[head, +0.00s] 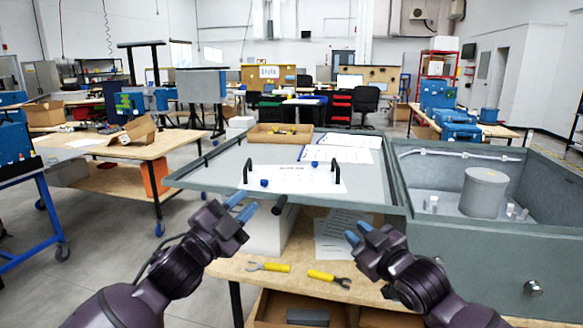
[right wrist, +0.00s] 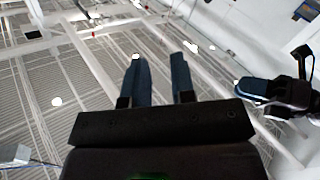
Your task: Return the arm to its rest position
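My left gripper (head: 242,207) has its two blue fingers apart with nothing between them. It is in front of the grey lid panel (head: 215,165), near its front edge. My right gripper (head: 358,233) is also empty, with its blue fingers apart, over the front of the wooden table. In the right wrist view, the right gripper's fingers (right wrist: 158,80) point up toward the ceiling with a clear gap between them. My other arm shows at the right of that view.
A grey analyser box (head: 480,250) with a cylinder (head: 484,192) inside stands at the right. Yellow-handled pliers (head: 270,267) and a second yellow-handled tool (head: 328,278) lie on the table below the grippers. Papers and a wooden tray (head: 280,136) rest on the lid panel.

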